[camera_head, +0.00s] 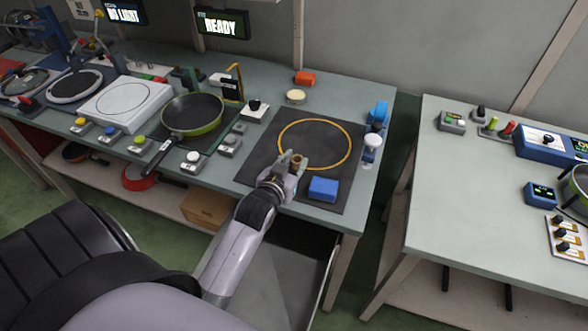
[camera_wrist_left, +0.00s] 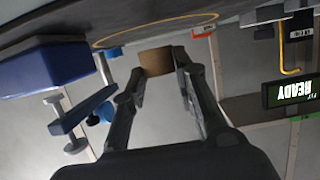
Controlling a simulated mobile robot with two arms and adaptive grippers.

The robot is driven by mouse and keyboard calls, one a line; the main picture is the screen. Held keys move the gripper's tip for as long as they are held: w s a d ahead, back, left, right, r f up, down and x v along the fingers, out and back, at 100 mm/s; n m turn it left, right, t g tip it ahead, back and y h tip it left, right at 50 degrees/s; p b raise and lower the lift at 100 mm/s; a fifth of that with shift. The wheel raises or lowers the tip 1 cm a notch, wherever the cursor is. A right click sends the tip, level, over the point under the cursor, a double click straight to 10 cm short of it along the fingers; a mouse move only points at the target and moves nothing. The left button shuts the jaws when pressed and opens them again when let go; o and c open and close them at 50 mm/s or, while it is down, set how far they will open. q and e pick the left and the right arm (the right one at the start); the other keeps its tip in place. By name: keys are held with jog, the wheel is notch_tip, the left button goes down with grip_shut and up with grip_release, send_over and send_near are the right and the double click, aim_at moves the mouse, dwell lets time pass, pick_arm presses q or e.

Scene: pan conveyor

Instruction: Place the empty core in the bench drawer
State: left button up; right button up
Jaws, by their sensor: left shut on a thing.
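The empty core is a small brown cardboard tube (camera_head: 297,162), held near the front edge of the black mat on the bench. My left gripper (camera_head: 291,163) is shut on it; the left wrist view shows the core (camera_wrist_left: 155,61) between the two fingertips (camera_wrist_left: 158,66). In the head view the fingers partly cover the core. The bench drawer (camera_head: 285,285) stands open below the bench front, under and right of my left forearm. Its visible grey floor looks bare, and my arm hides part of it. My right gripper is not in view.
A blue block (camera_head: 323,189) sits on the black mat (camera_head: 262,150) right of the gripper, beside a yellow ring (camera_head: 350,145). A pan (camera_head: 192,114) and several buttons stand to the left. A second bench (camera_head: 450,200) is across a gap on the right.

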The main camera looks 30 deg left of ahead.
pick_arm(q)
jog(key=shift+f, duration=1.25)
jog(key=o, duration=0.7)
jog(key=shift+f, duration=0.1)
